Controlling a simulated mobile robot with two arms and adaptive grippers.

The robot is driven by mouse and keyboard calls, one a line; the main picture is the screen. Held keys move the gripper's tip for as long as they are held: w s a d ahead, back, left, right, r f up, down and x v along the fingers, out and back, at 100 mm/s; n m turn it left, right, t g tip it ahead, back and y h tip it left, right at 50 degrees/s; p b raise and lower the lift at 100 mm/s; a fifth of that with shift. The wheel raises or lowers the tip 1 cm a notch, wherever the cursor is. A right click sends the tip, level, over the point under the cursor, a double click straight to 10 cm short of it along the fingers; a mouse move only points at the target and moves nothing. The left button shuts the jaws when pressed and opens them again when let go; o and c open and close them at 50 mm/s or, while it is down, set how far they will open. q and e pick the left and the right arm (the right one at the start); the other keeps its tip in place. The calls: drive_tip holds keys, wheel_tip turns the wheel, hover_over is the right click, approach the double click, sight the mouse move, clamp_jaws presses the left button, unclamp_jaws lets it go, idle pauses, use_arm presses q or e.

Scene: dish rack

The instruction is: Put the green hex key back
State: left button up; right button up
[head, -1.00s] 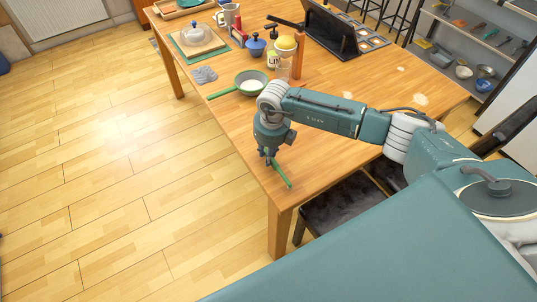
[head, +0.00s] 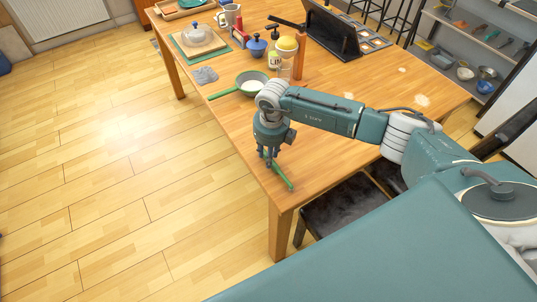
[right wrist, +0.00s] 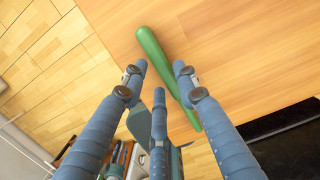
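The green hex key (head: 282,176) lies at the table's near left corner in the head view, looking like a plain green rod. In the right wrist view the green hex key (right wrist: 153,46) runs diagonally, thick at its upper end, and passes between my fingers and partly behind the right one. My right gripper (head: 268,156) hangs over it, pointing down. In the right wrist view the right gripper (right wrist: 160,70) has its fingers apart around the key, with no clear grip on it. My left gripper is not in view.
A wooden table (head: 350,85) carries a green-handled pan (head: 250,83), a grey cloth (head: 205,75), a yellow-topped item (head: 287,45), a dark stand (head: 330,32) and a board with a lidded dish (head: 195,36). A dark stool (head: 345,215) stands below. The table's front stretch is mostly clear.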

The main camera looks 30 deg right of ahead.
drive_tip(key=o, duration=0.6)
drive_tip(key=r, duration=0.8)
drive_tip(key=s+r, duration=0.1)
drive_tip(key=r, duration=0.3)
drive_tip(key=shift+s, duration=0.1)
